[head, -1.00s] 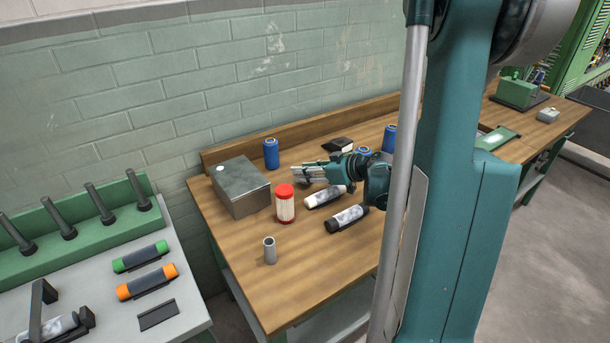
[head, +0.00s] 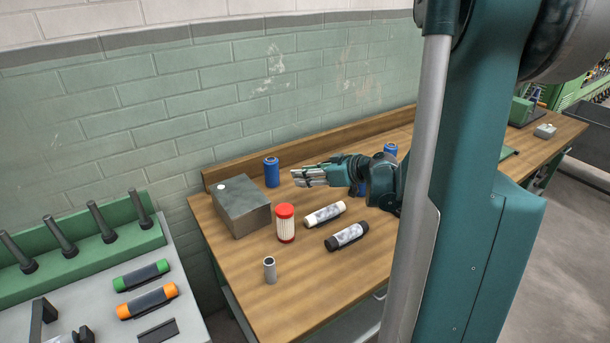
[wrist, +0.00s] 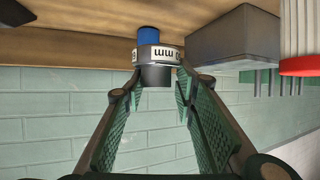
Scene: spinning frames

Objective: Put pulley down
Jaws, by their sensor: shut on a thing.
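My gripper (head: 305,176) is shut on a pulley, low over the wooden bench near its back edge. In the wrist view, my gripper (wrist: 158,80) has its fingertips at both sides of the pulley (wrist: 158,55), a light metal ring with "mm" lettering and a dark hub. In the head view the pulley is too small to make out clearly against the fingers. I cannot tell whether it touches the bench. A blue cylinder (wrist: 156,34) shows behind the pulley in the wrist view.
The bench (head: 225,275) bears a grey metal box (head: 242,207), a red-capped jar (head: 285,224), a blue cylinder (head: 272,172), a white-ended tube (head: 325,214), a black-ended tube (head: 347,237) and a small grey cylinder (head: 269,270). Bare wood lies at the front.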

